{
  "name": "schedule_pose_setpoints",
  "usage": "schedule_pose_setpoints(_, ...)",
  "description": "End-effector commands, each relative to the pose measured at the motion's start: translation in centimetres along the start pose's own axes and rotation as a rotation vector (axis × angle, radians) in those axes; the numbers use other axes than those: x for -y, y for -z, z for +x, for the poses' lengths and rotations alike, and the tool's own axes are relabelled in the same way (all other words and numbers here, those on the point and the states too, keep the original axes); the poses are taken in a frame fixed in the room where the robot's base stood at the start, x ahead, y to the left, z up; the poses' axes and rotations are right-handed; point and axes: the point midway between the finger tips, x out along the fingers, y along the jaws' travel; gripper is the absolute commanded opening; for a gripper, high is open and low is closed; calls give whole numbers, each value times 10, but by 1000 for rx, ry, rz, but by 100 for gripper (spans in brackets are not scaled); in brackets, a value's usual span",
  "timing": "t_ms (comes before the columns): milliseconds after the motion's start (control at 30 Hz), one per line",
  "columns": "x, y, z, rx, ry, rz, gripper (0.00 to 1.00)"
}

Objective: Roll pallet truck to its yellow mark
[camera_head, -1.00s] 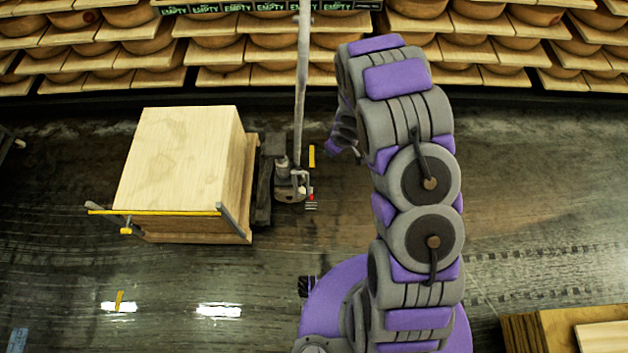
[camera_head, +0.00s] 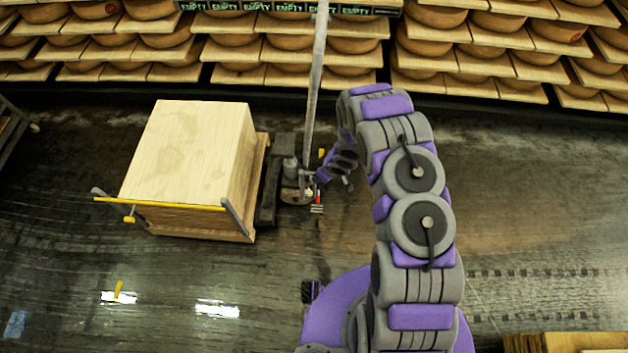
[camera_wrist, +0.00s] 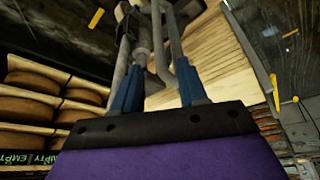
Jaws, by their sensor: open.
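The pallet truck (camera_head: 291,170) stands left of my arm, with a tall grey handle pole rising from it. A large pale wooden box (camera_head: 185,150) sits on its load side. My gripper (camera_head: 328,174) is just right of the truck's base, close to the pole's lower end. In the wrist view my gripper (camera_wrist: 158,88) has its two blue fingers apart, with grey truck tubes beyond and between them. I cannot tell whether they touch. A short yellow mark (camera_head: 118,290) lies on the floor at lower left. Another yellow strip (camera_head: 321,153) shows beside the gripper, partly hidden.
A yellow bar (camera_head: 160,203) on grey posts runs along the box's near side. Shelves of cheese wheels (camera_head: 270,48) line the back wall. A wooden stack (camera_head: 560,343) is at lower right. A dark cart (camera_head: 12,130) stands at far left.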

Motion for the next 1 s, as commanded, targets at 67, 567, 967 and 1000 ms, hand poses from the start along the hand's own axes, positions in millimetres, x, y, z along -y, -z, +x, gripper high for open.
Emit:
schedule_pose_setpoints(67,0,0,15,-1,1,0,42)
schedule_pose_setpoints(567,0,1,79,-2,-1,0,42)
schedule_pose_setpoints(967,-1,1,83,-2,-1,0,41)
schedule_pose_setpoints(1000,-1,1,83,-1,-1,0,37)
